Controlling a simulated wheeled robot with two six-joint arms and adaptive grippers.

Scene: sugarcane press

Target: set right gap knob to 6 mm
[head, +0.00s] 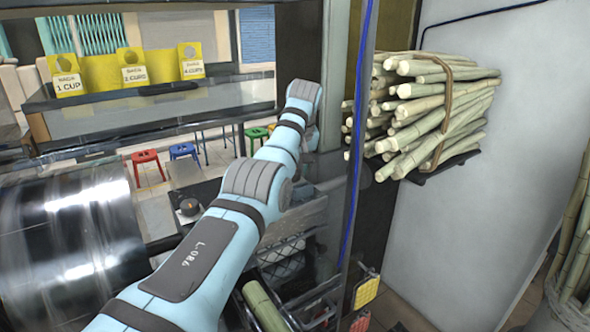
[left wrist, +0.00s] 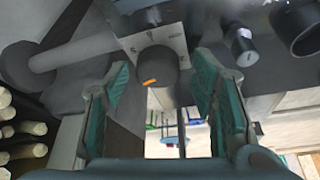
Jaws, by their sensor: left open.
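In the left wrist view a dark round knob (left wrist: 157,66) with an orange mark sits on a light scale plate (left wrist: 172,38). The marks on the plate are too small to read surely. My left gripper (left wrist: 162,82) is open, with its green-padded fingers on either side of the knob in the picture; I see no contact. In the head view my left arm crosses the middle, and its gripper is hidden. Another dark knob with an orange mark (head: 189,206) shows on a light plate left of my arm. My right gripper is in neither view.
A large shiny roller (head: 70,250) stands at the left. A dark post with a blue cable (head: 357,130) stands beside my arm. Bundled cane (head: 430,110) sits on a wall shelf. In the wrist view, a smaller black knob (left wrist: 242,46) is right of the plate.

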